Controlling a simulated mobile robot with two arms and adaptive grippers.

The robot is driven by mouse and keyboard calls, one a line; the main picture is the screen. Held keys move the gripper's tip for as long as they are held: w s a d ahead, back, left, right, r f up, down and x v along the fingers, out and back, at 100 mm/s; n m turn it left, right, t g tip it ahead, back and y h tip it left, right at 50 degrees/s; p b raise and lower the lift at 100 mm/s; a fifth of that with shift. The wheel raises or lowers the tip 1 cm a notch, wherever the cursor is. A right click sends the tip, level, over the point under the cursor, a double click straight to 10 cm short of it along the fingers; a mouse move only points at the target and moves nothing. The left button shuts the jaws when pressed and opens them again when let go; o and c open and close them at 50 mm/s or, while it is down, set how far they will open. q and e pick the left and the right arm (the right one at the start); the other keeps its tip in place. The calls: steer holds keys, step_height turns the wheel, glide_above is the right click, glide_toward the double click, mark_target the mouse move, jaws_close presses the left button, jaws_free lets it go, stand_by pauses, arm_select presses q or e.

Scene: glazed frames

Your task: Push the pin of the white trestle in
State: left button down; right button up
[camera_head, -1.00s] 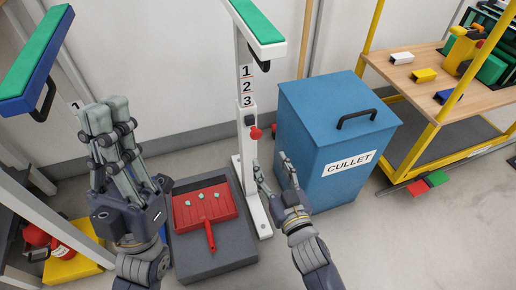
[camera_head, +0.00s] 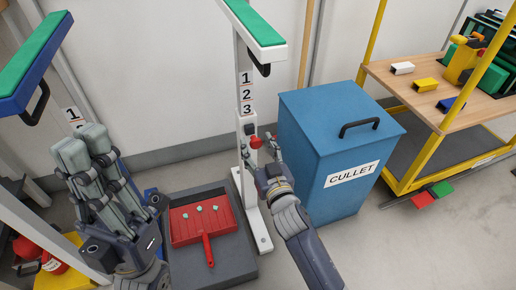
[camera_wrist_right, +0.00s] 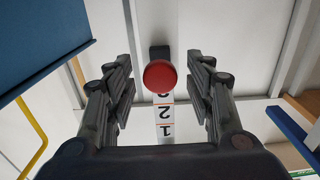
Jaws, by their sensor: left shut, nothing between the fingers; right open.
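The white trestle (camera_head: 246,185) stands upright against the wall with a green-topped beam (camera_head: 257,22) and the numbers 1, 2, 3 on its post. Its pin has a round red knob (camera_head: 256,142) beside a black block on the post. In the right wrist view the red knob (camera_wrist_right: 160,76) lies between the fingers, toward their tips, with clear gaps on both sides. My right gripper (camera_head: 262,150) is open around the knob, not visibly touching it. My left gripper (camera_head: 80,146) is shut and empty at the left, in front of the blue trestle.
The blue CULLET bin (camera_head: 318,160) stands close to the right of my right gripper. A grey tray (camera_head: 225,262) with a red dustpan (camera_head: 202,222) lies on the floor left of the post. A blue trestle (camera_head: 38,75) is at the left, a yellow-framed bench (camera_head: 432,75) at the right.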

mark_target(246, 126)
jaws_close()
steer(key=shift+x, duration=1.35)
steer(key=shift+r, duration=0.1)
steer(key=shift+c, duration=0.6)
jaws_free()
steer(key=shift+o, duration=0.6)
steer(key=shift+w, duration=0.1)
